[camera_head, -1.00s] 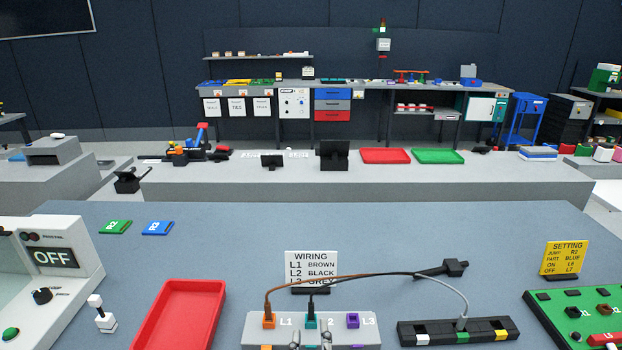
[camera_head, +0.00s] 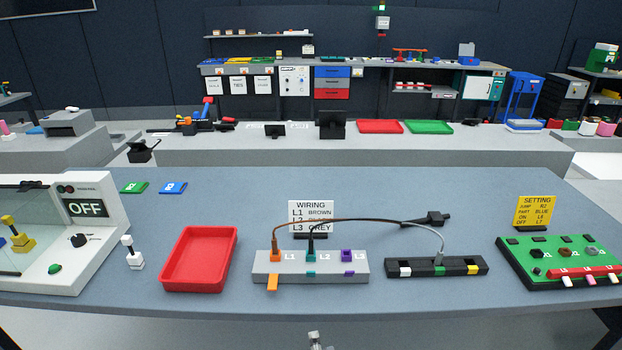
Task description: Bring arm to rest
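A small grey metal part of one of my grippers (camera_head: 315,339) shows at the bottom edge, below the table front and apart from the table items. I cannot tell which arm it belongs to or whether it is open; the rest is out of frame. The grey terminal block (camera_head: 262,264) has orange, teal and purple sockets marked L1, L2 and L3. A brown wire (camera_head: 345,220) rises from L1 and a black wire (camera_head: 312,236) from L2. A grey wire (camera_head: 440,236) comes down at the green section of a black block (camera_head: 455,262). A black plug (camera_head: 433,218) lies behind.
A red tray (camera_head: 199,288) stands left of the terminal block. A white machine reading OFF (camera_head: 110,245) is at far left, and a green switch panel (camera_head: 520,258) at right. A WIRING sign (camera_head: 310,204) stands behind the block. The front table strip is clear.

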